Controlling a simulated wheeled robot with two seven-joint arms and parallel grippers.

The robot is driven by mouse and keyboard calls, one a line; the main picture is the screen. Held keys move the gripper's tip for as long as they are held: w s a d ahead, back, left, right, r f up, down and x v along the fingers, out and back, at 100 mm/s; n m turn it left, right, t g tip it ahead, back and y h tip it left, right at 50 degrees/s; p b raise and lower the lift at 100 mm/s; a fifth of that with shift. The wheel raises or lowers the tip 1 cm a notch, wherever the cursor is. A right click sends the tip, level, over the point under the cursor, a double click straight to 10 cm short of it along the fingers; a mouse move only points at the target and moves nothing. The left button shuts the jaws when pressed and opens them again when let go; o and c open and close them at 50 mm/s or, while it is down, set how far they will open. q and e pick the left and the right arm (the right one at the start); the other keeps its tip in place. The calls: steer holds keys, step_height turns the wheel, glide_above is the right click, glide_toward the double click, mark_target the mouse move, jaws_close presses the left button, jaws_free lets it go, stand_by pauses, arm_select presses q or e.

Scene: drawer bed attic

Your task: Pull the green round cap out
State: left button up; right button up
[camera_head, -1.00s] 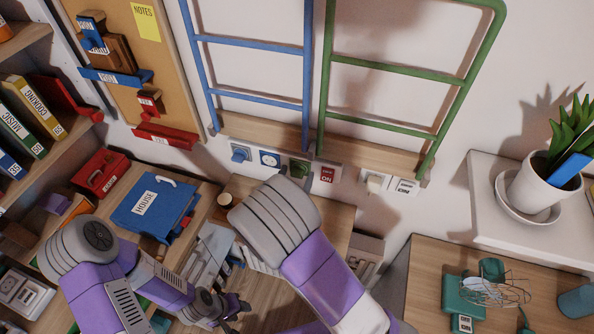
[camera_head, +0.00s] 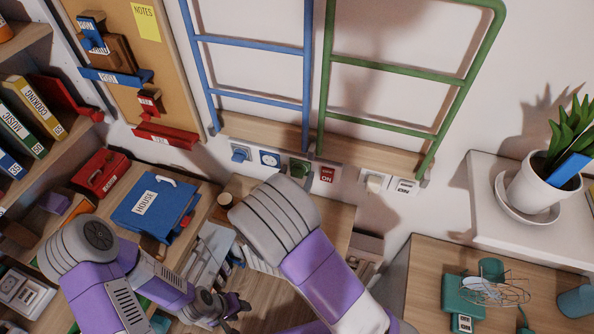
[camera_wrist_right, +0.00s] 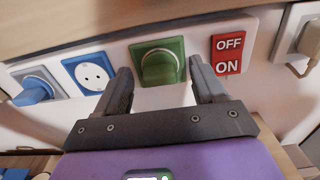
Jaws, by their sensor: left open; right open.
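The green round cap (camera_wrist_right: 158,68) sits in a green square plate on the wall strip. It also shows in the head view (camera_head: 298,168), just above my right arm. My right gripper (camera_wrist_right: 160,72) is open, with one finger on each side of the cap. I cannot tell if either finger touches it. In the head view my right gripper is hidden behind its own arm. My left gripper (camera_head: 236,306) is low in the head view, open and away from the cap.
A blue socket (camera_wrist_right: 90,74) is left of the cap, and a red OFF/ON switch (camera_wrist_right: 229,54) is right of it. A wooden ledge (camera_wrist_right: 120,20) runs above.

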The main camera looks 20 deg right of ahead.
steer(key=shift+c, duration=0.3)
jaws_close()
stand_by(0.3)
steer(key=shift+s+a, duration=0.1)
steer(key=shift+v, duration=2.85)
